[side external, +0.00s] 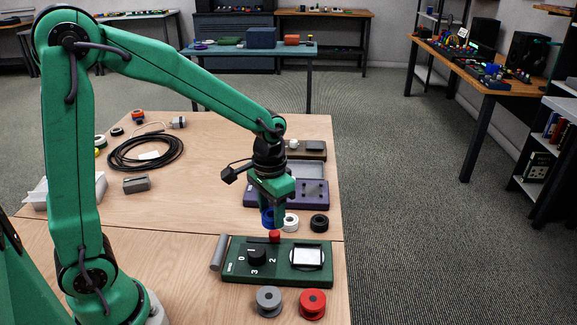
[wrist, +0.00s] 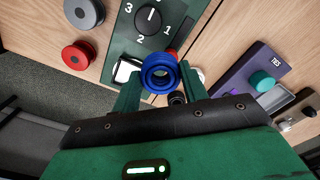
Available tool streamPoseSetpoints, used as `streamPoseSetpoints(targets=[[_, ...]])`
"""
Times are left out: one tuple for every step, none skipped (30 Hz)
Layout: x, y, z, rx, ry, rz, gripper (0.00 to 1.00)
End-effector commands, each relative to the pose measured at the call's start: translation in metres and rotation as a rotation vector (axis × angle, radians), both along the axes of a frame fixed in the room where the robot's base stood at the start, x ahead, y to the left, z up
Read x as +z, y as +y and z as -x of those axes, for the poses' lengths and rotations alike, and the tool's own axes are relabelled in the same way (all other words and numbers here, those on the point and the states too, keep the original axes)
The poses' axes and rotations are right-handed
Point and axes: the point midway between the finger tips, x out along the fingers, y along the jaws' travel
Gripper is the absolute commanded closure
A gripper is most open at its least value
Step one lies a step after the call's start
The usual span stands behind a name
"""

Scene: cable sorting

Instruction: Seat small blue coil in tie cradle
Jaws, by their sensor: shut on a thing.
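The small blue coil (side external: 267,217) is between the fingers of my gripper (side external: 273,213), which is shut on it. In the wrist view the blue coil (wrist: 160,72) shows as a ring at the fingertips (wrist: 162,84). It is held above the work, near the far edge of the green panel. The tie cradle appears to be the purple tray (side external: 316,200), marked TIES in the wrist view (wrist: 251,76), where a teal coil (wrist: 262,81) sits on it. The tray lies beyond my gripper, which partly hides it in the side view. The coil is apart from it.
White (side external: 291,222) and black (side external: 319,223) rolls lie between panel and tray. Grey (side external: 269,300) and red (side external: 312,303) spools stand nearest. A black cable loop (side external: 146,165) lies left.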

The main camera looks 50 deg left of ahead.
Motion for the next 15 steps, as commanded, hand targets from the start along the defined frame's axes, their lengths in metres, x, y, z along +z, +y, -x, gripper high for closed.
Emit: streamPoseSetpoints(targets=[[0.001,0.001,-0.005,0.001,-0.001,0.000,0.80],[0.001,0.001,-0.008,0.001,-0.002,0.000,0.80],[0.002,0.002,-0.012,0.001,-0.001,0.000,0.80],[0.002,0.003,-0.016,0.001,-0.001,0.000,0.80],[0.002,0.004,-0.020,0.001,0.000,0.000,0.80],[0.003,0.006,-0.026,0.001,-0.001,0.000,0.80],[0.003,0.007,-0.031,0.002,-0.001,0.000,0.80],[0.004,0.008,-0.037,0.002,-0.001,0.000,0.80],[0.005,0.010,-0.044,0.003,-0.001,0.000,0.80],[0.005,0.011,-0.050,0.002,-0.001,0.000,0.80],[0.005,0.013,-0.056,0.002,0.000,0.000,0.80],[0.006,0.015,-0.064,0.002,-0.001,0.000,0.80],[0.006,0.017,-0.070,0.002,-0.001,0.000,0.80],[0.007,0.019,-0.076,0.003,-0.001,0.000,0.80],[0.007,0.022,-0.085,0.003,-0.001,0.000,0.80]])
